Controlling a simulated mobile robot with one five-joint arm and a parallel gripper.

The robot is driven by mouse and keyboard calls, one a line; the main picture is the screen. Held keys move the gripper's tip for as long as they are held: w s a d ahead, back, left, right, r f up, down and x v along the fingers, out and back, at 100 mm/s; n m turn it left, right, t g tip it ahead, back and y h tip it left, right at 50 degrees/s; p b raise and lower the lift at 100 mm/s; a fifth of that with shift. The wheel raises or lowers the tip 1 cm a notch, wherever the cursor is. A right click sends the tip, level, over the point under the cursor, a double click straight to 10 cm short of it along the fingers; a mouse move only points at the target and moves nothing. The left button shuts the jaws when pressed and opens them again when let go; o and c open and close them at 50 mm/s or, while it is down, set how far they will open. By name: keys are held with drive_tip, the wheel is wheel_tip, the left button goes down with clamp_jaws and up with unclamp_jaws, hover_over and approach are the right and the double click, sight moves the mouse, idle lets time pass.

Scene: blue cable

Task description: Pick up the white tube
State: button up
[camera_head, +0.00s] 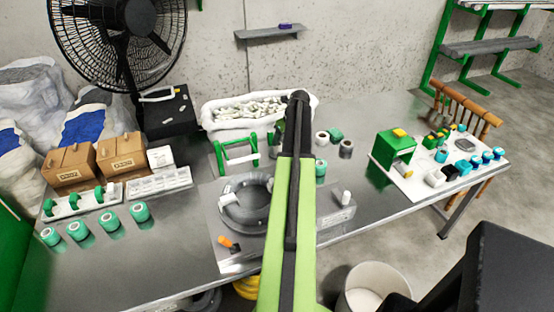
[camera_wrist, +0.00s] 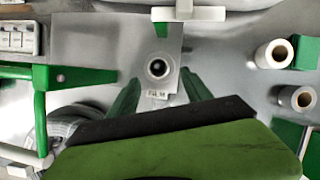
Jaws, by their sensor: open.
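In the wrist view, a pale round piece (camera_wrist: 158,68) with a dark centre is seen end-on on a grey plate, above a small label. It lies between and just beyond the fingers of my gripper (camera_wrist: 160,88), which are open and apart from it. Two white tube-like rolls (camera_wrist: 275,54) (camera_wrist: 298,97) are to the right, outside the fingers. A small white cylinder (camera_head: 346,198) stands on the grey machine. Which of these is the task's tube is unclear.
A green frame (camera_wrist: 40,105) stands left of my gripper, near a grey coil (camera_head: 248,200). A long white tray (camera_head: 260,108) of small parts lies behind. Boxes (camera_head: 120,152) and green spools are at left; a white board (camera_head: 410,178) with several items is at right.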

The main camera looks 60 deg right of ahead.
sight(278, 148)
drive_tip(key=shift+w+d+f, duration=0.1)
drive_tip(key=shift+w+f, duration=0.1)
drive_tip(key=shift+f, duration=0.4)
drive_tip(key=shift+r, duration=0.1)
drive_tip(key=b+x, duration=0.4)
drive_tip(key=x, duration=0.1)
drive_tip(key=shift+w+b, duration=0.4)
drive_tip(key=shift+r, duration=0.15)
clamp_jaws()
